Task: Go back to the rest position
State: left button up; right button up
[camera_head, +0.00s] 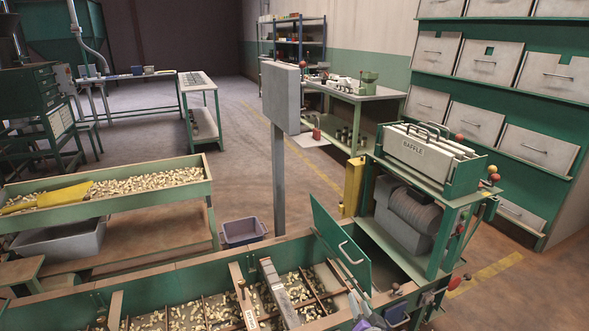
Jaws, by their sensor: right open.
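My right gripper (382,318) seems to be the part showing at the bottom edge, right of centre, beside the near end of the long green hopper trough (180,284). It is small and cut off by the picture's edge; its jaws are open. I cannot make out anything held between them. My left gripper is not in view.
The trough holds nuts between dividers, with a raised green flap (340,243) at its right end. A grey panel on a post (279,150) rises behind the trough. A second nut tray (110,200) is left. Open floor lies beyond.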

jog(key=s+a+r+n+g+y, duration=0.1)
jog(key=s+a+n+g, duration=0.1)
jog(key=s, duration=0.5)
jog(key=s+a+r+n+g+y, duration=0.1)
jog(key=s+a+n+g, duration=0.15)
jog(key=s, duration=0.45)
jog(key=s+d+f+n+g+h, duration=0.1)
jog(key=s+d+f+g, duration=0.15)
jog(key=s, duration=0.85)
jog(key=s+d+f+n+g+h, duration=0.15)
jog(key=s+g, duration=0.25)
jog(key=s, duration=0.7)
pick_arm(q)
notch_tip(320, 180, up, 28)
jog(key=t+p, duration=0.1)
jog(key=p, duration=2.3)
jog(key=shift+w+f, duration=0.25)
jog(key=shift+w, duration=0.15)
pick_arm(e)
notch_tip(320, 180, up, 27)
jog(key=w+t, duration=0.1)
jog(key=shift+w+d+t, duration=0.2)
jog(key=shift+d+t, duration=0.1)
jog(key=shift+d, duration=0.1)
jog(key=shift+r, duration=0.1)
